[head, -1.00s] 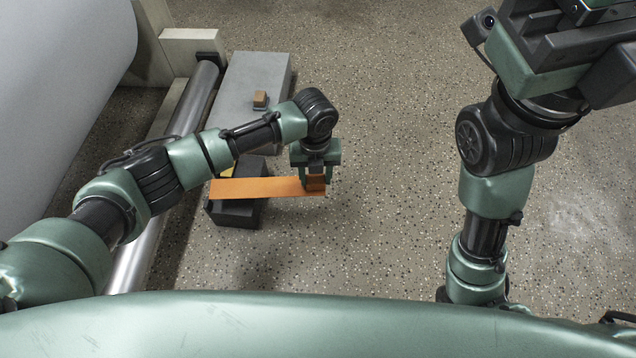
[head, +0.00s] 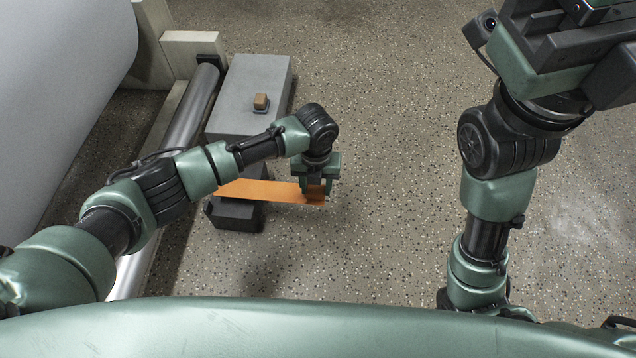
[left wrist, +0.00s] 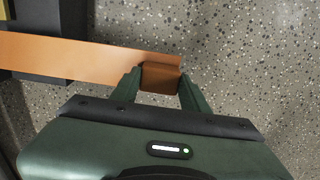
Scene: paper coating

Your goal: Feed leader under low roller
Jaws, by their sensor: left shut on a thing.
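The orange leader strip (head: 262,191) runs leftward from my left gripper (head: 316,192), over a dark block (head: 236,214). My left gripper is shut on the right end of the leader, above the floor. In the left wrist view the leader (left wrist: 80,56) runs left from between the fingers (left wrist: 160,85). The low roller (head: 193,115) is a long metal cylinder at the left, near the floor.
A grey box (head: 250,85) with a small brown block (head: 261,101) on it stands beside the roller. A large white roll (head: 60,70) fills the upper left. Open speckled floor (head: 390,200) lies right of the strip.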

